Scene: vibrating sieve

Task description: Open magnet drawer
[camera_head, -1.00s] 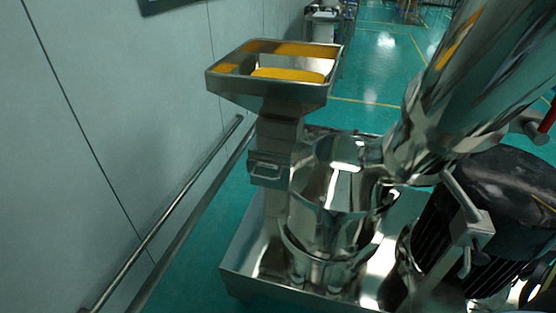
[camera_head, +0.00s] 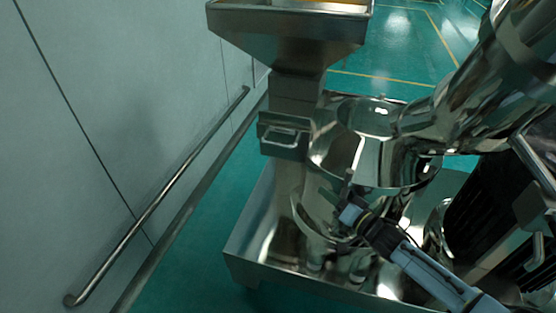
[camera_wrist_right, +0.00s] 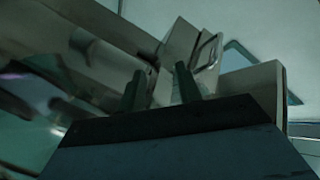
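The magnet drawer (camera_head: 270,146) is a metal box front with a bar handle (camera_head: 281,131), set in the neck below the hopper (camera_head: 290,40). It looks shut in the head view. My right gripper (camera_head: 333,208) is below and to the right of the drawer, apart from it, in front of the round metal sieve body. In the right wrist view the two dark fingers (camera_wrist_right: 160,88) stand apart with nothing visible between them. The handle (camera_wrist_right: 208,52) shows beyond and to the right of the fingertips. My left gripper is not in view.
The shiny sieve drum (camera_head: 385,165) stands right of the drawer, with a dark ribbed motor (camera_head: 490,190) further right. A metal base tray (camera_head: 245,250) lies below. A wall with a handrail (camera_head: 165,195) runs along the left. Green floor is clear between rail and machine.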

